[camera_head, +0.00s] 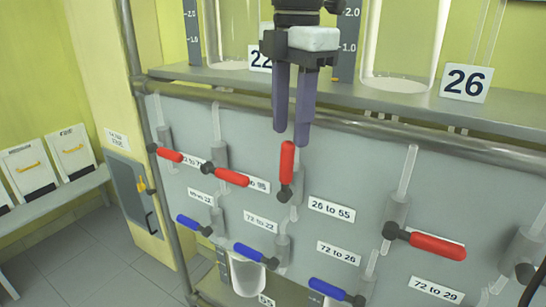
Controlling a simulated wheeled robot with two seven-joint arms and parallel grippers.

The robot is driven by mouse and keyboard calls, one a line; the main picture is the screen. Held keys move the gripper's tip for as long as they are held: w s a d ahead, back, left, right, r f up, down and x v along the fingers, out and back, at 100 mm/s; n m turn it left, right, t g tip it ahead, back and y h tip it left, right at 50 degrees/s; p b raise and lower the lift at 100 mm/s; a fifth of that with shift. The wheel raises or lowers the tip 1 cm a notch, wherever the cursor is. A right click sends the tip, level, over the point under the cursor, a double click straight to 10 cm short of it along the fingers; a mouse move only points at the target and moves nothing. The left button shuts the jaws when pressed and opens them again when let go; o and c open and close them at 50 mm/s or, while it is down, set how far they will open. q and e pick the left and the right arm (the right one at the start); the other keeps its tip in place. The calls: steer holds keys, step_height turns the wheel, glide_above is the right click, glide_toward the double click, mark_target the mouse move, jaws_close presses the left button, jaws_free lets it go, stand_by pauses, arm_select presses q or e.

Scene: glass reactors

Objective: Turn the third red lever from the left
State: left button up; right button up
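The third red lever from the left (287,162) stands upright above its black valve pivot (285,193) on the grey panel. The first red lever (169,155), the second (231,177) and the fourth (438,246) lie roughly level, pointing right. My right gripper (291,136) comes down from the top centre, with its two purple-grey fingers pointing down. A narrow gap shows between the fingers and nothing is seen held in them. Their tips are just above the third lever's top end in the picture; I cannot tell whether they touch it. My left gripper is not in view.
A grey shelf and rail (400,130) run above the levers, with glass vessels and a "26" sign (466,83). Blue levers (249,252) sit lower on the panel. Open floor and a bench with white boxes (71,152) are at the left.

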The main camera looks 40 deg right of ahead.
mark_target(287, 176)
steer(key=f, duration=0.7)
steer(key=shift+w+f, duration=0.15)
steer(key=shift+w, duration=0.1)
jaws_close()
